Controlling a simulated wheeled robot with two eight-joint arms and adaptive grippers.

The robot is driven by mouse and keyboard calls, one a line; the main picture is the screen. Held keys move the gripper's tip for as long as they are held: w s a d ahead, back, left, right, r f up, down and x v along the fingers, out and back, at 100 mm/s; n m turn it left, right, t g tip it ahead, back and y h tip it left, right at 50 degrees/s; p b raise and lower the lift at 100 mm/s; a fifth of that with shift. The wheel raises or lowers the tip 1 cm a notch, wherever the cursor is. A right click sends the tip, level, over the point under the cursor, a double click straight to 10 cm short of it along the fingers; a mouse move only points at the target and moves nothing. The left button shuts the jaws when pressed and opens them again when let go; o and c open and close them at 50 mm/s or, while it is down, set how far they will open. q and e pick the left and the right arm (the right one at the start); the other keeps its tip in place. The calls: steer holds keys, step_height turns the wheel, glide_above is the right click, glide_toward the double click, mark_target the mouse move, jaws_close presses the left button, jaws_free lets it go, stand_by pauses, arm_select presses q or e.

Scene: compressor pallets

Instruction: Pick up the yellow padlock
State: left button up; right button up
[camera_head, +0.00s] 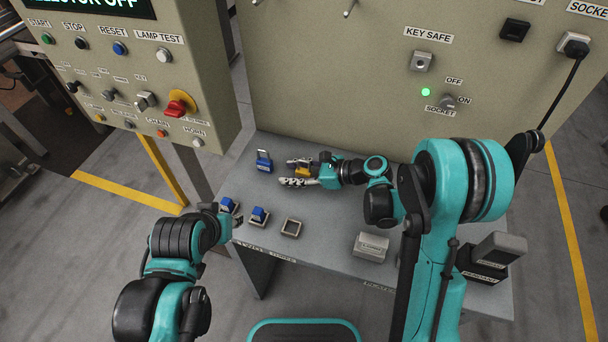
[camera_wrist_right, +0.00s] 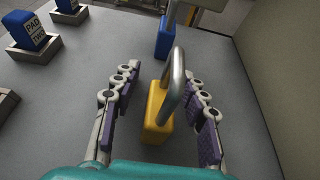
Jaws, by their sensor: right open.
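The yellow padlock (camera_wrist_right: 156,115) stands upright on the grey bench, its silver shackle up, between the spread fingers of my right gripper (camera_wrist_right: 165,82). The gripper is open, with a gap visible on each side of the padlock. In the head view the yellow padlock (camera_head: 302,173) is partly hidden by the fingers of the right gripper (camera_head: 292,172). My left arm reaches in from the left to the bench's left edge. Its gripper (camera_head: 232,216) is small and partly hidden there, so its jaws cannot be made out.
A blue padlock (camera_head: 264,163) stands just left of the right gripper. Two holders with blue blocks (camera_head: 259,215) and an empty holder (camera_head: 291,228) sit along the front left. A grey box (camera_head: 371,246) stands at front right. The panel wall (camera_head: 330,80) rises behind the bench.

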jaws_close()
steer(key=shift+r, duration=0.15)
step_height(320, 180, up, 10)
steer(key=p, duration=0.4)
